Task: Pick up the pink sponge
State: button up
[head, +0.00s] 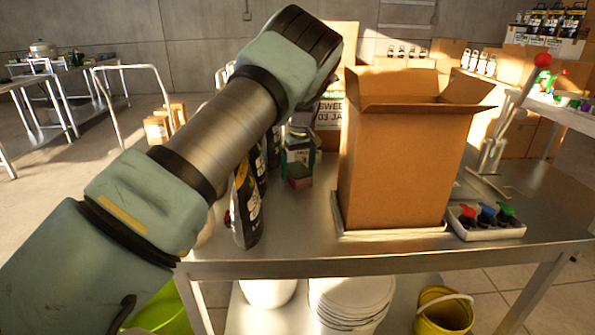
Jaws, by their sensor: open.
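A small block with a dull pink front, which looks like the pink sponge (301,183), lies on the metal table in the head view. It is left of the tall cardboard box and partly in shade. My arm reaches from the lower left up to the top middle and bends down behind its wrist. My gripper (299,168) is small and partly hidden there, with its greenish fingers pointing down just above the sponge. It is open. I cannot tell whether the fingers touch the sponge or reach around it.
The open cardboard box (400,165) stands close to the right of my gripper. Black pouches (246,210) stand to its left. A white tray (488,232) holds colored-top bottles at the right. The metal tabletop (300,235) is clear in front of the sponge.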

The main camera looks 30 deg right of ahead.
aim_at(297, 168)
jog(key=shift+f, duration=0.35)
jog(key=shift+c, duration=0.2)
jog(key=c, duration=1.3)
notch_tip(297, 168, up, 10)
jog(key=b, duration=0.3)
